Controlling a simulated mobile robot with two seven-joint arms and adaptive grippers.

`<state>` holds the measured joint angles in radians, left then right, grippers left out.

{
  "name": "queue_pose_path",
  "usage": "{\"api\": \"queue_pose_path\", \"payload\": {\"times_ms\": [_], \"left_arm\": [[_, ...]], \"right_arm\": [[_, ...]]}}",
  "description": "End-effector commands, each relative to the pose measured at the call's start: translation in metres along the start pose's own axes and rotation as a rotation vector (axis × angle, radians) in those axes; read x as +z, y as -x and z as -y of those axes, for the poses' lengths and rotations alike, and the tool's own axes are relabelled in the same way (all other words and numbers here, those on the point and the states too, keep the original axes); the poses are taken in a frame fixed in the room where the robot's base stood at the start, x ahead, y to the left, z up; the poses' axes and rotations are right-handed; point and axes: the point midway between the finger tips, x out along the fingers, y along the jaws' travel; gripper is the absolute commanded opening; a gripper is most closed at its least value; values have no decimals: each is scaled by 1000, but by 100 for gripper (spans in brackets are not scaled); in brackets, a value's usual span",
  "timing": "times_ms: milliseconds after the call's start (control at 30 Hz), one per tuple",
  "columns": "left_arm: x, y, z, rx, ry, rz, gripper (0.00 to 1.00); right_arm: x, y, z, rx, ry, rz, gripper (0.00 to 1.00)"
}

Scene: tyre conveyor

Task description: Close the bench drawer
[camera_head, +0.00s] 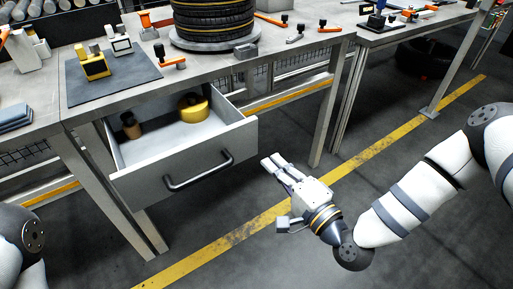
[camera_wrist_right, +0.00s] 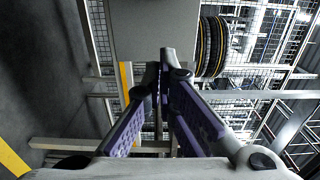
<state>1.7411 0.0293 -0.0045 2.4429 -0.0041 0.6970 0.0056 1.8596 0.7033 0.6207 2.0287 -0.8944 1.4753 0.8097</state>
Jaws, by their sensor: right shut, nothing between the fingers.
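The bench drawer (camera_head: 185,172) is pulled out from under the workbench, its grey front facing me with a dark bar handle (camera_head: 200,170). Inside it are a yellow round object (camera_head: 194,108) and a small dark brown object (camera_head: 131,125). My right gripper (camera_head: 268,162) is just right of the drawer front, apart from the handle, fingers pointing towards the bench. In the right wrist view its fingers (camera_wrist_right: 165,65) meet at the tips with nothing held. A plain grey panel (camera_wrist_right: 153,28) shows beyond them; I cannot tell which part it is. My left gripper is out of view.
The workbench top (camera_head: 228,68) carries a stack of tyres (camera_head: 213,18), a dark mat (camera_head: 112,78) with a yellow block, and several orange-handled tools. A bench leg (camera_head: 328,115) stands right of the drawer. The floor before the bench is open, with a yellow line (camera_head: 225,240).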

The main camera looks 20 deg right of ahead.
Motion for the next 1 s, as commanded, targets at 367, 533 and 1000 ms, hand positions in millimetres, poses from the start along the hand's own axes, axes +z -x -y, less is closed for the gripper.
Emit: {"api": "queue_pose_path", "payload": {"times_ms": [367, 533, 1000], "left_arm": [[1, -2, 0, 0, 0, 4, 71], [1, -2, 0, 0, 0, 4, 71], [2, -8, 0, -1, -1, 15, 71]], "right_arm": [[1, -67, -1, 2, 1, 2, 0], [1, -76, -1, 4, 0, 1, 0], [1, -84, -4, 5, 0, 3, 0]]}}
